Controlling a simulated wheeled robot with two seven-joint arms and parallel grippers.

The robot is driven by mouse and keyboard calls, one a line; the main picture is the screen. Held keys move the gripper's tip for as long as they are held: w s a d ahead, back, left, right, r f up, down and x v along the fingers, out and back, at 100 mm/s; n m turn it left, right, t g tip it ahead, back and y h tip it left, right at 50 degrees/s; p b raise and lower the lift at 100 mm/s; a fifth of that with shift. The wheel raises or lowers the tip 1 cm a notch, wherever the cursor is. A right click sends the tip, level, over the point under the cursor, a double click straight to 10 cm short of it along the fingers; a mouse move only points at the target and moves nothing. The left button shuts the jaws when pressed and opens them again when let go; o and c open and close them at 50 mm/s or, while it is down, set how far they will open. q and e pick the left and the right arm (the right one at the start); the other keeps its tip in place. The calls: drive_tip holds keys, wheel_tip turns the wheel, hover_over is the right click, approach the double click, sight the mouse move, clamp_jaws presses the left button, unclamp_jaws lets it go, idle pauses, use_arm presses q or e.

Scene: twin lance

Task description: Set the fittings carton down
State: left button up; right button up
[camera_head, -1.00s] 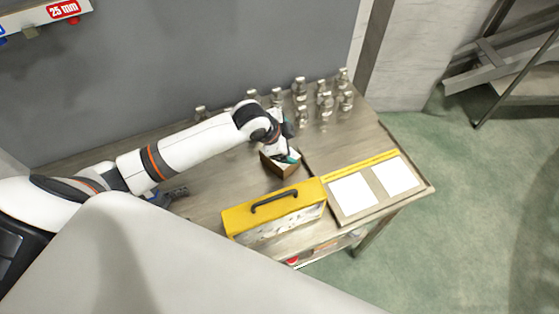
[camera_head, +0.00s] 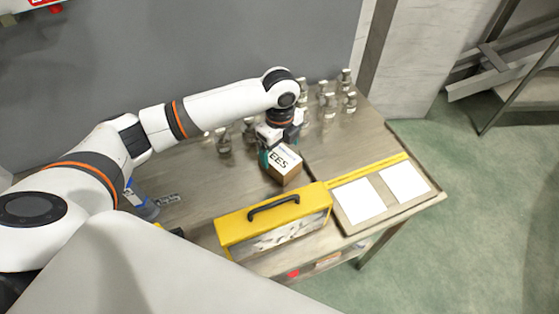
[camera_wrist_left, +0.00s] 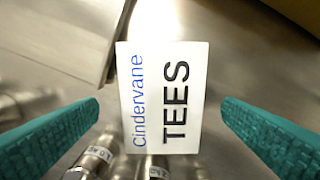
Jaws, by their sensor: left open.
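In the left wrist view the carton's label (camera_wrist_left: 163,97) reads "Cindervane TEES". My left gripper (camera_head: 269,147) is at the carton's upper left side in the head view. In the left wrist view its teal fingers are spread wide, with a gap on each side of the label. The carton's underside is hidden. My right gripper is not in view.
A yellow toolbox (camera_head: 273,222) with a black handle stands in front of the carton. The board (camera_head: 371,196) with two white panels lies to the right. Several metal fittings (camera_head: 328,101) stand behind. Bare table (camera_head: 330,140) shows between the fittings and the board.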

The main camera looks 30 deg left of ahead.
sight(280, 156)
use_arm(q)
drive_tip(key=shift+s+f+p, duration=0.1)
drive_tip(key=shift+f+p, duration=0.3)
drive_tip(key=shift+f, duration=2.5)
